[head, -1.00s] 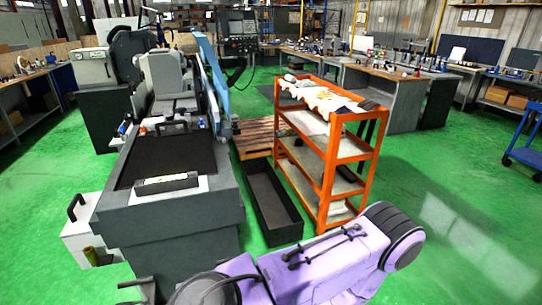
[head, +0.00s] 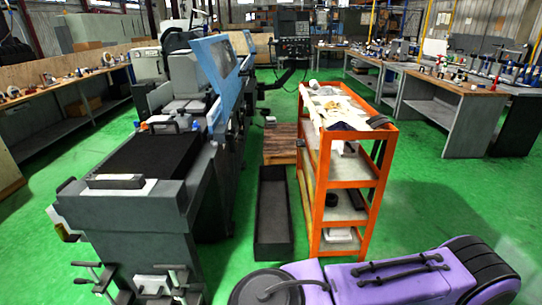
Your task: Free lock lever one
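The grey grinder (head: 130,215) with its blue guard (head: 211,62) stands on the left of the head view. Two dark lever-like handles stick out low at its front, one on the left (head: 97,278) and one on the right (head: 180,280). I cannot tell which of them, if either, is lock lever one, or whether they are locked. The right one is cut off by the bottom edge. I see neither my left nor my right gripper in this view.
An orange shelf cart (head: 327,190) with cloths and small things on top stands right of the grinder. An empty black floor tray (head: 273,250) and a wooden pallet (head: 281,143) lie between them. Workbenches line both sides.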

